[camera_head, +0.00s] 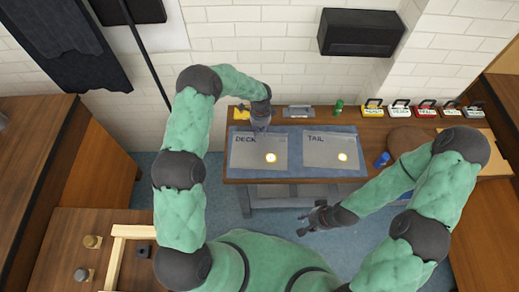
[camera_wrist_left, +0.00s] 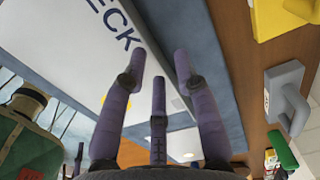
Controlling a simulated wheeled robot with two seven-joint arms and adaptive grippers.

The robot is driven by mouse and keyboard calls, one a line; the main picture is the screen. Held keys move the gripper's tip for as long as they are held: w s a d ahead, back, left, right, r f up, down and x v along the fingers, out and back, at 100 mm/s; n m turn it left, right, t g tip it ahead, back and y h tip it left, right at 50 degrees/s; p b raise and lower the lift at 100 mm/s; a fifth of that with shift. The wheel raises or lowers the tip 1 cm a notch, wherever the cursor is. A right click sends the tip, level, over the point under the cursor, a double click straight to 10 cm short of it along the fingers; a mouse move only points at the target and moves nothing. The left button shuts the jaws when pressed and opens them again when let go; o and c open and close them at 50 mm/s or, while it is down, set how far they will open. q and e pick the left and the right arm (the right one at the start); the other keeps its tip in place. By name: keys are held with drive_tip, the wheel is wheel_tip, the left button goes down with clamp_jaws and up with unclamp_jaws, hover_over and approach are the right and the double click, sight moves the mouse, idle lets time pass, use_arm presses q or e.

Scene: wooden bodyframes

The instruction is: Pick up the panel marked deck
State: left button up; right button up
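The pale grey panel marked DECK (camera_head: 247,158) lies flat on the blue mat, at the left of the table. It also shows in the left wrist view (camera_wrist_left: 60,55), where the letters "CK" are readable. My left gripper (camera_head: 260,127) is over the panel's far edge, right of its label. In the left wrist view its fingers (camera_wrist_left: 160,65) are spread with nothing between them; I cannot tell whether they touch the panel. The panel marked TAIL (camera_head: 322,149) lies to the right. My right gripper (camera_head: 306,224) hangs in front of the table, fingers apart and empty.
Along the back edge are a yellow object (camera_head: 241,112), a grey one (camera_head: 298,112), a green one (camera_head: 339,106) and several labelled holders (camera_head: 400,109). A blue object (camera_head: 382,159) stands right of the mat.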

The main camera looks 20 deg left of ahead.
use_arm(q)
drive_tip(key=shift+f, duration=0.55)
clamp_jaws()
drive_tip(key=shift+r, duration=0.2)
